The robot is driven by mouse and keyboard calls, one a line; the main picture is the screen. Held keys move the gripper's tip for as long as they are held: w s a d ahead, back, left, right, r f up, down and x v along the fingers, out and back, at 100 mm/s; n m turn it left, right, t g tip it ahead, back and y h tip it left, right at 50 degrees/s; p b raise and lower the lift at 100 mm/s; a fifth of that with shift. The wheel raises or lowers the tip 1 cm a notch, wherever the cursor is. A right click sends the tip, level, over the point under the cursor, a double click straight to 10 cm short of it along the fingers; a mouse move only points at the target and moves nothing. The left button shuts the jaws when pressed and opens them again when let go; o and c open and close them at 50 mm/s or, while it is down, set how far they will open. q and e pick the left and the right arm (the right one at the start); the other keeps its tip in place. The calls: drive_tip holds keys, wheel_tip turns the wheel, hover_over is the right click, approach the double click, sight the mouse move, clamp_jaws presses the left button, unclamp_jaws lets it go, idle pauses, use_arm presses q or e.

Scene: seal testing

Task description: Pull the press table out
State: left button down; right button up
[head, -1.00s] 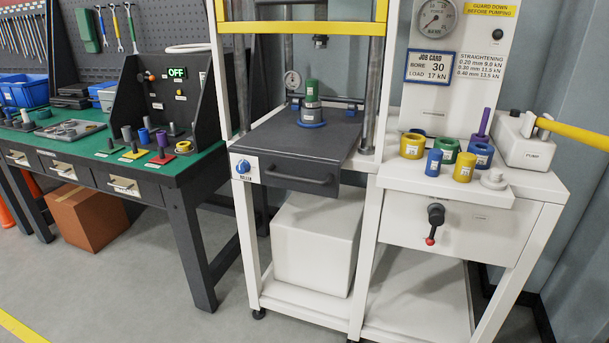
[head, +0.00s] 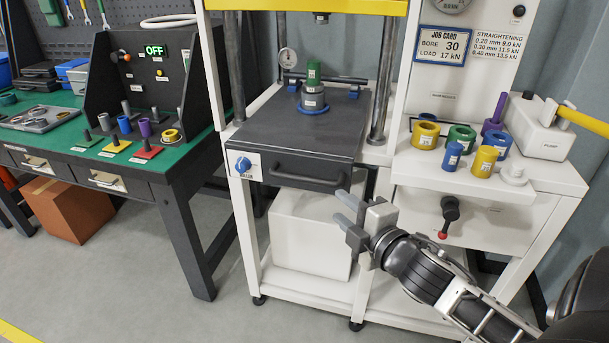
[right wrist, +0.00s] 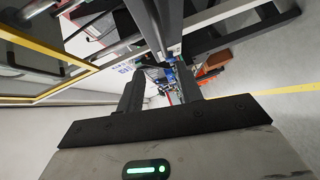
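The press table (head: 270,135) is a dark grey slab in the white press frame, with a bar handle (head: 308,181) along its front face. A green-topped grey part (head: 313,90) stands in a blue ring (head: 313,109) on the table's rear half. My right gripper (head: 342,208) is below and to the right of the handle, apart from it, in front of the frame. Its two fingers are spread and nothing shows between them; the right wrist view also shows the spread fingers (right wrist: 160,88). My left gripper is not in view.
The blue-knobbed valve (head: 243,165) sits left of the handle. A red-tipped lever (head: 447,216) sticks out to the right, near my right arm. A shelf with several coloured rings (head: 425,136) is above it. The floor in front of the left bench is clear.

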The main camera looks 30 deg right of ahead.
sight(307, 181)
drive_tip(key=w, duration=0.5)
drive_tip(key=w+f, duration=0.1)
drive_tip(key=w, duration=0.4)
drive_tip(key=w+d+f, duration=0.1)
drive_tip(key=w, duration=0.4)
drive_tip(key=shift+w+f, duration=0.1)
drive_tip(key=shift+f, duration=0.15)
clamp_jaws()
